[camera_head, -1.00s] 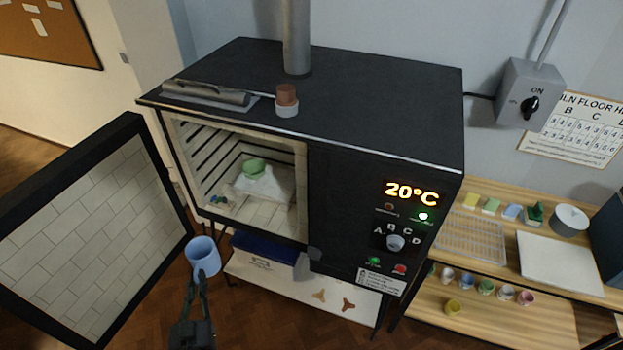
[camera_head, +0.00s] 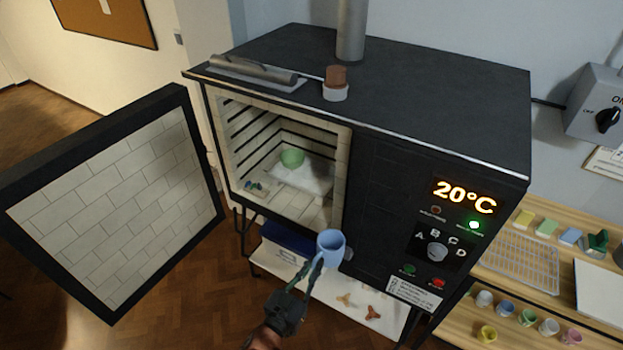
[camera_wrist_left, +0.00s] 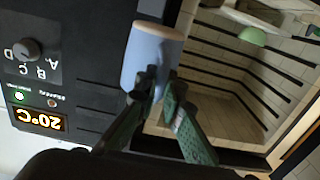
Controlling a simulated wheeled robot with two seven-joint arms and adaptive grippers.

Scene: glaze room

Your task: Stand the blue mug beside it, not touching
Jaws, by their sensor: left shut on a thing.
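The blue mug (camera_head: 330,243) is held by my left gripper (camera_head: 316,268), in front of the lower right part of the kiln opening, outside the chamber. In the left wrist view the mug (camera_wrist_left: 150,60) is between the fingertips (camera_wrist_left: 158,86). A green bowl-like piece (camera_head: 292,157) sits on a white shelf (camera_head: 313,178) inside the kiln (camera_head: 430,130); it also shows in the left wrist view (camera_wrist_left: 252,36). The mug and the green piece are well apart. My right gripper is not in view.
The kiln door (camera_head: 125,200) stands wide open at the left. Small coloured items (camera_head: 257,187) lie on the chamber floor near the opening. The white shelf has bare room beside the green piece. A low white shelf (camera_head: 330,290) lies below the kiln.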

